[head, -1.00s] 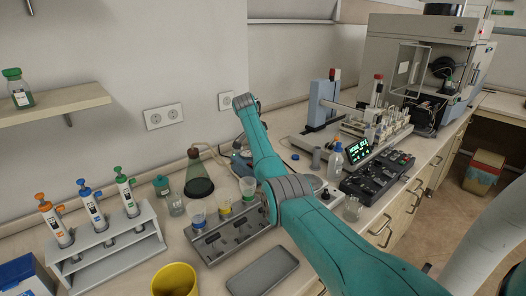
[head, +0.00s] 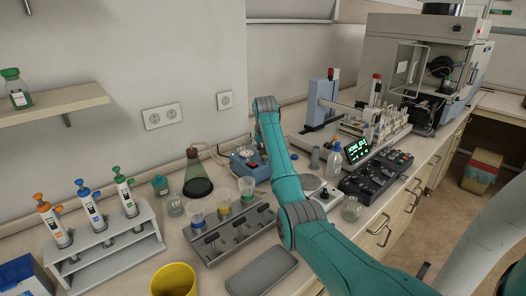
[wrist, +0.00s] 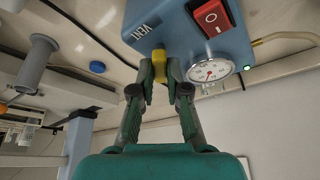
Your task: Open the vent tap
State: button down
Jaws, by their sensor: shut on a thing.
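The vent tap (wrist: 159,60) is a small yellow handle beside the "VENT" label on a blue pump box (wrist: 200,45). In the wrist view my gripper (wrist: 164,78) has its fingers closed around the yellow handle. Which way the handle is turned is hard to tell. The box front also carries a red rocker switch (wrist: 211,17) and a round dial gauge (wrist: 211,71). In the head view the blue box (head: 243,160) sits on the bench near the wall, partly behind my arm. The gripper and tap are hidden there.
A dark-based flask (head: 197,178) stands left of the box, with a hose nearby. A rack with several cups (head: 236,232) and a pipette stand (head: 108,245) are in front. A wash bottle (head: 334,160) and the spectrometer (head: 425,65) are to the right.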

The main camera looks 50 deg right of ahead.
jog(key=n, duration=0.1)
jog(key=n+t+y, duration=0.1)
jog(key=n, duration=0.1)
jog(key=shift+s+d+n, duration=0.15)
jog(key=shift+n, duration=0.15)
jog(key=shift+n+t+y, duration=0.3)
jog(key=shift+n+y, duration=0.4)
jog(key=shift+n, duration=1.2)
jog(key=c, duration=1.2)
grip_release()
jog(key=shift+o, duration=0.2)
jog(key=shift+d, duration=0.1)
jog(key=v, duration=1.2)
